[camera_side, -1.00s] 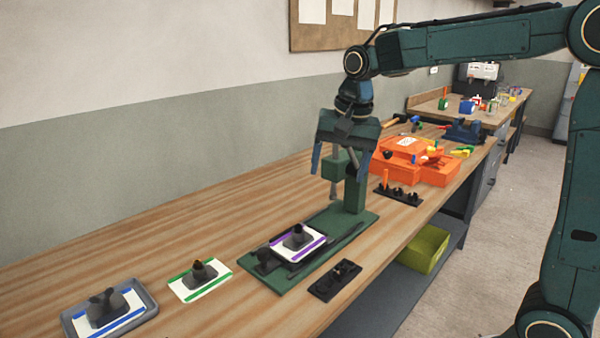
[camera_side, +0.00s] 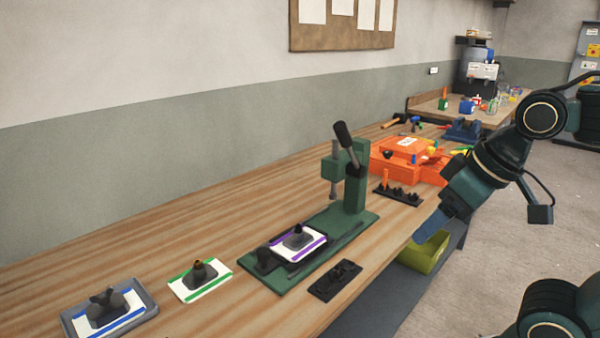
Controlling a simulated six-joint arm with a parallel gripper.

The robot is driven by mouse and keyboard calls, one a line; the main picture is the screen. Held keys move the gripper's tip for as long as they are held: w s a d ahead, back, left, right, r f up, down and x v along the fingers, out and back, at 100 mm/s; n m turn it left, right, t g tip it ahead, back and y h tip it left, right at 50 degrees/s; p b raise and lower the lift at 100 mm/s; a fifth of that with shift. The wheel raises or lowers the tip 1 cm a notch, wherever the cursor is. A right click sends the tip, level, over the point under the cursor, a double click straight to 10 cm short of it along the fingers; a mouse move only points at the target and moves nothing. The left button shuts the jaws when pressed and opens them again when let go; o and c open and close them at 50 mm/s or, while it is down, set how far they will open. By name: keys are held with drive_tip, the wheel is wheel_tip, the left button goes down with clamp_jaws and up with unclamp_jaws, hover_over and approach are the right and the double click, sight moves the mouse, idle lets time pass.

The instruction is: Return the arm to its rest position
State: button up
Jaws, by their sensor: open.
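My gripper (camera_side: 432,226) is at the right, over the front edge of the bench and above the aisle side. It points down to the left, and one blue finger shows clearly; the other is hidden or hard to make out. It is open, and nothing shows in it. My arm is folded back at the right edge of the picture. The green press (camera_side: 357,190) stands on the bench to the left of my gripper, apart from it, with its black-handled lever raised. A white plate with purple edges (camera_side: 318,243) and a dark mould on it lies on the press base.
A white plate with green edges (camera_side: 216,286) and a grey tray (camera_side: 150,305) with a blue-edged plate lie at the front left. Black racks (camera_side: 335,280) and an orange toolbox (camera_side: 425,173) are on the bench. A yellow-green bin (camera_side: 420,257) sits below. The floor aisle is open.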

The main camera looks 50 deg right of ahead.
drive_tip(key=shift+s+f+n, duration=0.3)
drive_tip(key=shift+s, duration=0.2)
idle(0.5)
